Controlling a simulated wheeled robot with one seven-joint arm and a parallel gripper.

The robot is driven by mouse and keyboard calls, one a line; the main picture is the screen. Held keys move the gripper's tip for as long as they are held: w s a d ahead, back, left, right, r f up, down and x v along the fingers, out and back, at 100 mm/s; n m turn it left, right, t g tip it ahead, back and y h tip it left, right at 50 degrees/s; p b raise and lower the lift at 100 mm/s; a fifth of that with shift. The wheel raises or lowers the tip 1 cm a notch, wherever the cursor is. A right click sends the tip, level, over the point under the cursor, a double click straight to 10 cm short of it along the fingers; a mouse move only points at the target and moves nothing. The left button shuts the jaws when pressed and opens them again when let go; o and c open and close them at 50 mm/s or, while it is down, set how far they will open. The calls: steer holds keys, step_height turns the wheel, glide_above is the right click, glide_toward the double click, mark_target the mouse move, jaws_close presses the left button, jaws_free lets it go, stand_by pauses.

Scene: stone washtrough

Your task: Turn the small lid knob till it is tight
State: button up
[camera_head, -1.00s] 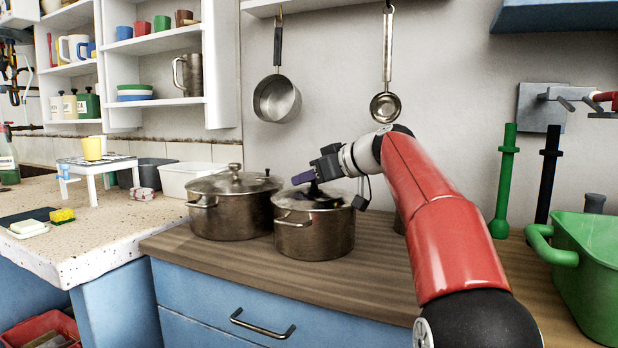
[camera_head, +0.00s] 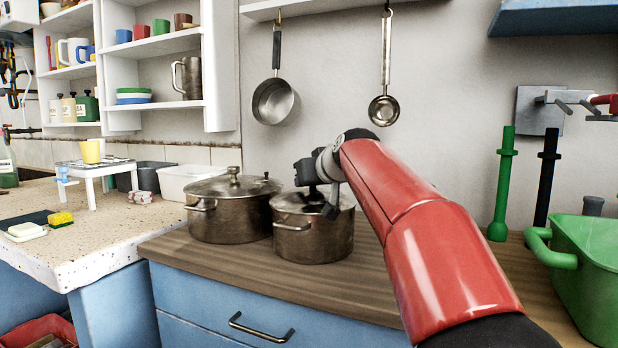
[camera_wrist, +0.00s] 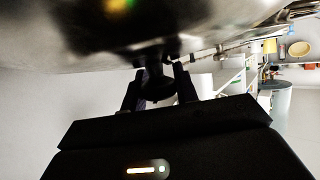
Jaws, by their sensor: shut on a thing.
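The smaller steel pot (camera_head: 318,240) stands on the wooden counter with its lid (camera_head: 290,201) on. My gripper (camera_head: 308,183) is at the top of this lid, and in the head view it hides the knob. In the wrist view the dark lid knob (camera_wrist: 158,84) sits between the two fingers of my gripper (camera_wrist: 157,92), which is shut on it. The shiny underlying lid (camera_wrist: 90,40) fills the top of the wrist view. I cannot tell how tight the knob is.
A larger lidded pot (camera_head: 230,222) stands close on the left. A pan (camera_head: 276,100) and a ladle (camera_head: 384,108) hang on the wall behind. A green basin (camera_head: 590,265) is at the right. The wooden counter (camera_head: 240,262) is clear in front of the pots.

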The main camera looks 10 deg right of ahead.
steer(key=m+h+p, duration=0.1)
steer(key=m+h, duration=0.2)
steer(key=shift+h, duration=0.4)
steer(key=shift+d+m+h+b, duration=0.2)
steer(key=shift+m+h+b, duration=0.15)
steer(key=shift+m+h, duration=0.4)
steer(key=shift+d+m+h+b, duration=0.15)
steer(key=shift+m+h+b, duration=0.15)
steer(key=shift+m+h, duration=0.45)
steer(key=shift+g, duration=0.4)
steer(key=shift+f, duration=0.1)
steer(key=o, duration=0.9)
steer(key=shift+o, duration=0.4)
steer(key=shift+b+v, duration=0.5)
steer(key=shift+v, duration=3.4)
